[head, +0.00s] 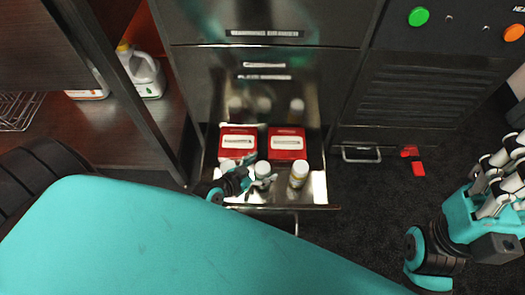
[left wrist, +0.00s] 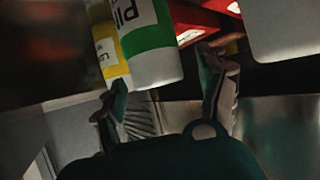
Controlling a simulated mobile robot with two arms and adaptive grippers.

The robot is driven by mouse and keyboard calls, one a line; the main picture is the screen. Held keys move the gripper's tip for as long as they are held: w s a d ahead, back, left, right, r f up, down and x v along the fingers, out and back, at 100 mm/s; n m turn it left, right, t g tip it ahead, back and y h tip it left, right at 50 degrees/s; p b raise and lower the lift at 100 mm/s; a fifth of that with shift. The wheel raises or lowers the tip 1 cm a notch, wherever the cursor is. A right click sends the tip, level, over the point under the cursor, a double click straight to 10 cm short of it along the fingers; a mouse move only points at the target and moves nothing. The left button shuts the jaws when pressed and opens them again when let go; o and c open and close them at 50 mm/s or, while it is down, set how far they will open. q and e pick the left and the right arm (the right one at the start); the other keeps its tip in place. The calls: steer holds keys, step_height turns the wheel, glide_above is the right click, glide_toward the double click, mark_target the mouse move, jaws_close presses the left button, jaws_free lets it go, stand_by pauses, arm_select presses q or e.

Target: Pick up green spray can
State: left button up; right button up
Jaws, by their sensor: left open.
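The green spray can, white with a green band (left wrist: 150,42), stands in the open drawer. In the head view it appears to be the middle white-topped can (head: 262,169). My left gripper (head: 248,176) is at the drawer, close beside this can. In the left wrist view the open fingers (left wrist: 162,78) point at the can's lower end, one to each side. I cannot tell whether they touch it. The gripper partly hides the can in the head view. My right gripper (head: 503,172) is far off at the right, away from the drawer; its jaw state is unclear.
A yellow-labelled can (left wrist: 104,46) stands beside the green one. Another white can (head: 298,174) stands to the right. Two red boxes (head: 238,131) (head: 286,132) lie behind the cans. The metal drawer's rim (head: 318,207) is at the front. Jugs (head: 146,76) stand on the left shelf.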

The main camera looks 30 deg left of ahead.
arm_select(q)
steer(key=b+x, duration=0.2)
steer(key=x, duration=0.2)
steer(key=shift+w+d+f, duration=0.15)
steer(key=shift+w+f, duration=0.05)
steer(key=shift+w, duration=0.15)
jaws_close()
stand_by(0.6)
